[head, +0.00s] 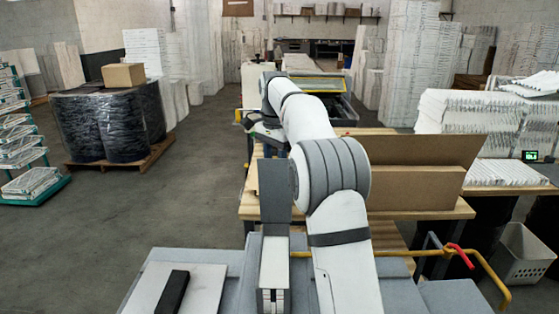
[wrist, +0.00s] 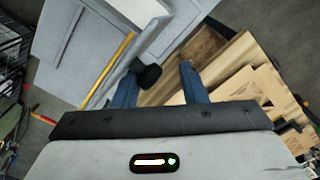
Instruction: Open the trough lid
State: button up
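My gripper (wrist: 158,70) shows in the wrist view with two blue fingers set well apart. It is open, and I see nothing held between them. A dark round knob-like part (wrist: 148,77) shows close to the left finger; I cannot tell whether they touch. In the head view, a dark container with a yellow-edged panel (head: 322,84) stands beyond my arm at the far end of the wooden table. It may be the trough with its lid; my arm hides its left part. My fingers are not clear in the head view.
A wooden table (head: 455,208) carries an open cardboard box (head: 415,188). White pleated filters (head: 465,112) are stacked at right. Wrapped drums (head: 105,125) stand on a pallet at left. A white basket (head: 520,253) sits at lower right.

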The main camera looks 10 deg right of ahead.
jog(key=shift+o, duration=0.7)
jog(key=shift+f, duration=0.2)
jog(key=shift+r, duration=0.15)
notch_tip(320, 180, up, 8)
jog(key=shift+a, duration=0.1)
jog(key=shift+f, duration=0.2)
